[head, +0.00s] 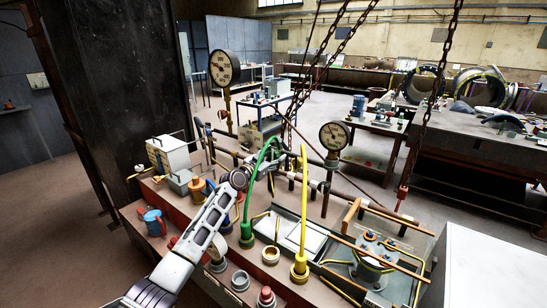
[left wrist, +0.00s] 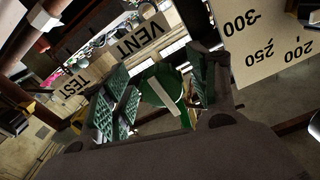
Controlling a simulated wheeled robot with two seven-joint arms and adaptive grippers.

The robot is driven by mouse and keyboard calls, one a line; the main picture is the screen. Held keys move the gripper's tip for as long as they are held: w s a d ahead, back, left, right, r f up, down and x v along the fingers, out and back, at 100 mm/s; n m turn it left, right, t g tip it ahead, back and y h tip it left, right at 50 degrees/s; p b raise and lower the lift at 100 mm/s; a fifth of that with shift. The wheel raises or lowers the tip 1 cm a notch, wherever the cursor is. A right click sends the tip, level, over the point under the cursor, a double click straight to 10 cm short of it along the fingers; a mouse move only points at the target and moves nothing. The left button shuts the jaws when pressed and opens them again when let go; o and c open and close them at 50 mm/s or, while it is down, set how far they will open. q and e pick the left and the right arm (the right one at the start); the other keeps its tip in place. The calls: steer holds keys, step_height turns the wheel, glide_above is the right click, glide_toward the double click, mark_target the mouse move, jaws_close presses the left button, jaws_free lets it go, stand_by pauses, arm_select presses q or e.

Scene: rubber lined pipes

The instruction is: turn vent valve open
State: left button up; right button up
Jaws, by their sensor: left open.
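A green round valve handle with a pale bar across it (left wrist: 176,116) shows in the middle of the left wrist view, near a plate lettered VENT (left wrist: 141,37). My left gripper (left wrist: 163,84) is open, with one textured finger on each side of the handle. I cannot tell whether the fingers touch it. In the head view my left arm reaches up from the bottom, and the left gripper (head: 266,168) is at the pipework behind the green hose (head: 257,176). The handle cannot be made out there. My right gripper is not in view.
A plate lettered TEST (left wrist: 73,86) is left of the VENT plate.

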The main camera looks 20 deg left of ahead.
arm_select(q)
steer(key=shift+w, duration=0.1)
steer(key=shift+c, duration=0.2)
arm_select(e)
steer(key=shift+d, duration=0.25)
arm_select(q)
steer(key=c, duration=1)
